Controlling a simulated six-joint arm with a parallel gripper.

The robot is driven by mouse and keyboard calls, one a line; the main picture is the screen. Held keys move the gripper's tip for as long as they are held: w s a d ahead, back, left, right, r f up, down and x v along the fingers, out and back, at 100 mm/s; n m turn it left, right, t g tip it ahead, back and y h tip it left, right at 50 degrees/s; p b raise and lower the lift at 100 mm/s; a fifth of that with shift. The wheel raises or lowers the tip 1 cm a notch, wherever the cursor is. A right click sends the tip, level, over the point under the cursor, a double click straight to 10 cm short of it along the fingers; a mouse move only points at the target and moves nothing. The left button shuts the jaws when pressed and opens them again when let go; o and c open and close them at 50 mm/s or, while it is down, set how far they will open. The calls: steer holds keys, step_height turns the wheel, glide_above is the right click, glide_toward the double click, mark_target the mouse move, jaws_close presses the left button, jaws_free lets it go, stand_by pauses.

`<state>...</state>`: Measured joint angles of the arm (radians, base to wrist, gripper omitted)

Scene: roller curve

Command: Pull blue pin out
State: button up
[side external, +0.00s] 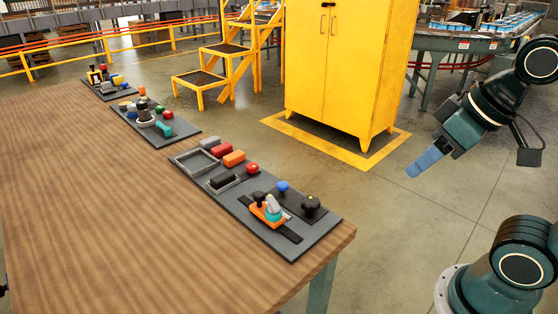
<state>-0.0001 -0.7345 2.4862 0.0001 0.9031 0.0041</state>
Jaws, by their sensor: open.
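The blue pin (283,187) shows as a small round blue knob standing on the nearest dark grey board (312,238) near the table's right edge. A black knob on a dark block is to its right, and an orange-based part is just in front of it. The pin's shaft is hidden under its head. My gripper (412,172) is open at the right, with blue fingers pointing down and left. It is in the air beyond the table's edge, well apart from the pin, and nothing shows in it.
The orange-based part (270,213) carries a teal and grey piece and a black knob. A red knob (252,168) and a black block in a grey tray (223,184) are farther left. More boards (178,138) hold parts behind. A yellow cabinet (345,70) stands beyond the table.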

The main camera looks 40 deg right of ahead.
steer(key=w+r+m+g, duration=0.1)
steer(key=w+r+g, duration=0.15)
steer(key=w, duration=0.65)
steer(key=m+g, duration=0.3)
glide_above(283, 184)
step_height(283, 184, down, 11)
steer(key=shift+w+f, duration=0.1)
steer(key=shift+f, duration=0.15)
step_height(283, 184, down, 14)
steer(key=shift+r, duration=0.25)
